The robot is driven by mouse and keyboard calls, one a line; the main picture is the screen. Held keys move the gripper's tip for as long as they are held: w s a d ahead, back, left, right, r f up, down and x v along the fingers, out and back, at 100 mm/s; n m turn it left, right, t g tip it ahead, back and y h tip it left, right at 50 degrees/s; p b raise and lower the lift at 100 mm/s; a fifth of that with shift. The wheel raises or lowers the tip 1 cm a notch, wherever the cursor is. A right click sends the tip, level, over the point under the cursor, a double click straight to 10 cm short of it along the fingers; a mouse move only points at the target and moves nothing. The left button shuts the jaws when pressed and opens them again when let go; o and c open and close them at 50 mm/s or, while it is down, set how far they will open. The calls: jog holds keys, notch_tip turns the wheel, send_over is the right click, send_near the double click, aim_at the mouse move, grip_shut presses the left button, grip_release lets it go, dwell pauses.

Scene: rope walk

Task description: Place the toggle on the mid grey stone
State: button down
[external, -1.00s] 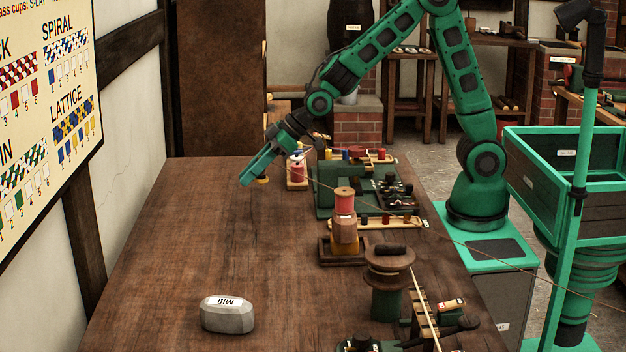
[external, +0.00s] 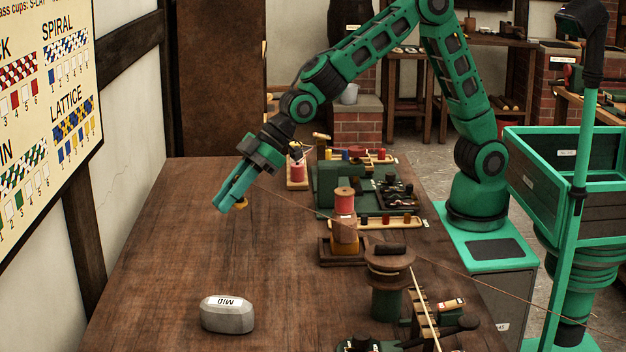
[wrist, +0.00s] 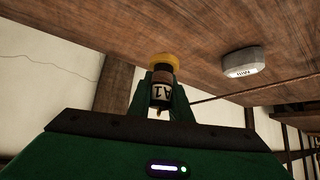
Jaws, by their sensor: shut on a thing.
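The toggle, a small dark piece with a yellow end and a white A1 label (wrist: 162,92), is held between the fingers of my gripper (external: 230,203). My gripper is shut on it, above the table. The mid grey stone (external: 228,319) lies on the table at the front left, with a white MID label on top. It also shows in the wrist view (wrist: 243,65), right of the held toggle and apart from it. Nothing lies on the stone.
The brown wooden table (external: 165,255) is clear around the stone and left of it. A red bobbin on a wooden stand (external: 344,225) and a brown reel (external: 389,262) stand to the right. A thin cord (external: 470,248) crosses the right side. A wall board hangs at left.

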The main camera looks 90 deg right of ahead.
jog(key=s+a+r+n+g+y, duration=0.1)
jog(key=s+a+n, duration=0.15)
jog(key=a, duration=0.85)
jog(key=s+a+r+n+g+y, duration=0.1)
jog(key=s+a, duration=0.2)
jog(key=a, duration=0.8)
jog(key=s+a+r+n+g+y, duration=0.1)
jog(key=s+a+r+n, duration=0.15)
jog(key=a, duration=0.85)
send_over(215, 311)
jog(key=shift+m, duration=0.3)
notch_tip(215, 311, down, 8)
jog(key=shift+s+r, duration=0.15)
jog(key=shift+r, duration=0.05)
jog(key=shift+f, duration=2.05)
jog(key=shift+f, duration=0.1)
jog(key=c, duration=1.6)
grip_release()
